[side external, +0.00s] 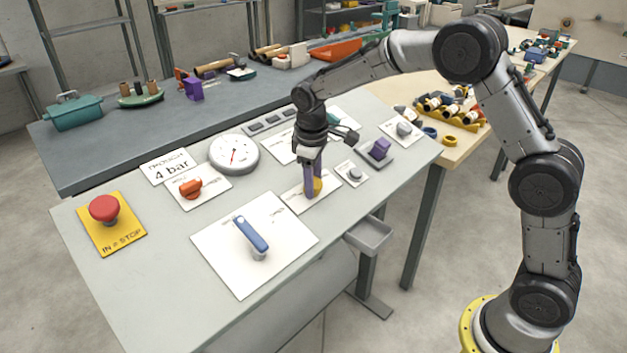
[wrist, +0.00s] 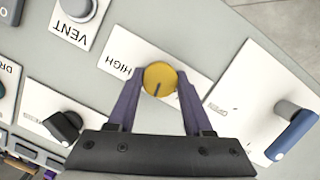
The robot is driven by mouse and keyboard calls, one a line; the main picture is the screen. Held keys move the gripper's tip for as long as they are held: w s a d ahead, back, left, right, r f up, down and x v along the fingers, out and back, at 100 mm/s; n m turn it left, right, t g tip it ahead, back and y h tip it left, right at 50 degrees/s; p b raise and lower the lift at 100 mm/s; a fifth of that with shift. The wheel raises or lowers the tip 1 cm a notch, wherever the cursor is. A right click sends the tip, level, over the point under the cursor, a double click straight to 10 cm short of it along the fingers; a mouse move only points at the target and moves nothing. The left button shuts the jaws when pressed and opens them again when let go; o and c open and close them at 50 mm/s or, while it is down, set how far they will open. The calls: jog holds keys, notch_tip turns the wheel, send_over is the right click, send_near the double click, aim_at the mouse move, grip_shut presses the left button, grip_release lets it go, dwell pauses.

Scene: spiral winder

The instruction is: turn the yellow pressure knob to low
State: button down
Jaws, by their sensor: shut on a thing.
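The yellow pressure knob (side external: 317,186) sits on a white plate on the sloped panel in the side external view. In the wrist view the yellow knob (wrist: 159,78) shows from above, with a dark pointer line on it. The word HIGH is legible on the plate left of the knob; the rest of the plate is partly hidden by my gripper. My gripper (side external: 313,190) points down at the knob, its purple fingers on either side of it. In the wrist view my gripper (wrist: 160,86) is shut on the knob.
A blue lever (side external: 251,236) stands on a large white plate in front. The panel's front right is bare.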

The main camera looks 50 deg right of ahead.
jog(key=n+t+h, duration=0.1)
jog(key=n, duration=0.5)
jog(key=shift+a+r, duration=0.1)
jog(key=shift+a, duration=0.05)
jog(key=n, duration=0.3)
jog(key=n+t, duration=0.1)
jog(key=n, duration=0.2)
jog(key=shift+n+t+h, duration=0.3)
jog(key=shift+c, duration=1.5)
grip_release()
jog(key=shift+s, duration=0.1)
jog(key=v, duration=1.3)
jog(key=shift+r, duration=0.3)
